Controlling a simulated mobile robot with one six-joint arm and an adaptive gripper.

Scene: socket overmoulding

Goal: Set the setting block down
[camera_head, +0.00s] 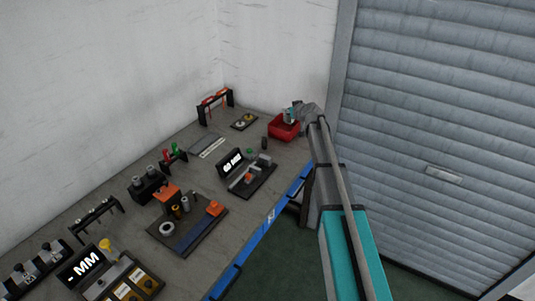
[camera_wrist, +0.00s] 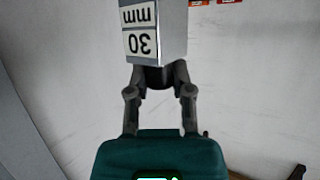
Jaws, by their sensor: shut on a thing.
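The setting block (camera_wrist: 158,30) is a grey metal block with a white "30 mm" label, which reads upside down in the wrist view. My gripper (camera_wrist: 160,75) is shut on its lower end in that view. In the head view my gripper (camera_head: 291,113) is at the far right end of the bench, at or just above a red bin (camera_head: 283,129). The block is too small to make out there, and I cannot tell whether it touches anything.
A roller shutter (camera_head: 440,130) stands right. Bare bench shows between the fixtures.

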